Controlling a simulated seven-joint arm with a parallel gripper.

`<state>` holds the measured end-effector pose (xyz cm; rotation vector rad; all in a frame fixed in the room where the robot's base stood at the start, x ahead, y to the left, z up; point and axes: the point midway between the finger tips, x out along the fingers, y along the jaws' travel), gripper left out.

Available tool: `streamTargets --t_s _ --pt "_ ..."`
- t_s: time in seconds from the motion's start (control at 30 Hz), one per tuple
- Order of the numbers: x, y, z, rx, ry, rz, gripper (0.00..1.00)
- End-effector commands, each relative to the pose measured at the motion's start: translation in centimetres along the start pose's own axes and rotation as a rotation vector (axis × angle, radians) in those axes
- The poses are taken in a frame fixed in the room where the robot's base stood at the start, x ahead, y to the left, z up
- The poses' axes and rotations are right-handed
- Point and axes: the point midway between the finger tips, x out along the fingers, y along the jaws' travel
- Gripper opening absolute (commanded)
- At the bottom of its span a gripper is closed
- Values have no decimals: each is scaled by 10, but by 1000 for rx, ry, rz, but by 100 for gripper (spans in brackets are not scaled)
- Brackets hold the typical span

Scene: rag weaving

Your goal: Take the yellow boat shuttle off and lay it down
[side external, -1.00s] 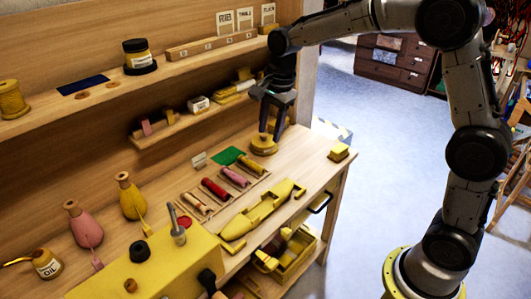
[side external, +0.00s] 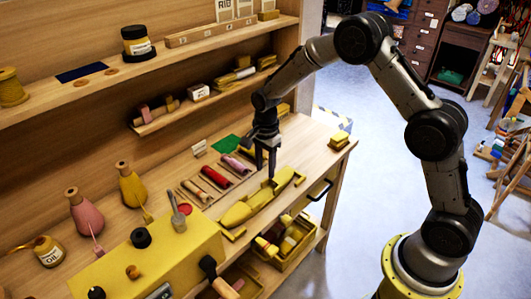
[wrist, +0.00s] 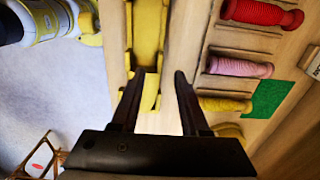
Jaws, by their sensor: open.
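The yellow boat shuttle (side external: 252,208) is a long, pointed shape with a hollow middle. It lies lengthwise near the front edge of the wooden bench (side external: 312,150). In the wrist view part of its yellow body (wrist: 148,35) runs up from between my fingertips to the top edge.
Red (side external: 215,177) and pink (side external: 235,164) bobbins lie in a rack behind the shuttle, near a green patch (side external: 225,143). A yellow block (side external: 339,142) is at the bench's far right corner. A filled yellow drawer (side external: 288,243) is open below. A yellow box (side external: 150,268) stands in front.

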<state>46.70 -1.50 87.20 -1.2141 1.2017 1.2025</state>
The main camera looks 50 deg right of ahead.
Motion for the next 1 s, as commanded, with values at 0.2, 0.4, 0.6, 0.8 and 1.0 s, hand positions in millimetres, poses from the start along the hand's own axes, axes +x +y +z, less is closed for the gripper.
streamTargets --t_s 0.2,0.4,0.6,0.8,1.0 --pt "32 1 0 0 0 4 45" --pt "44 0 0 0 0 1 45" --pt "45 0 0 0 0 0 45" --pt "45 0 0 0 0 0 27" --pt "44 0 0 0 0 0 0"
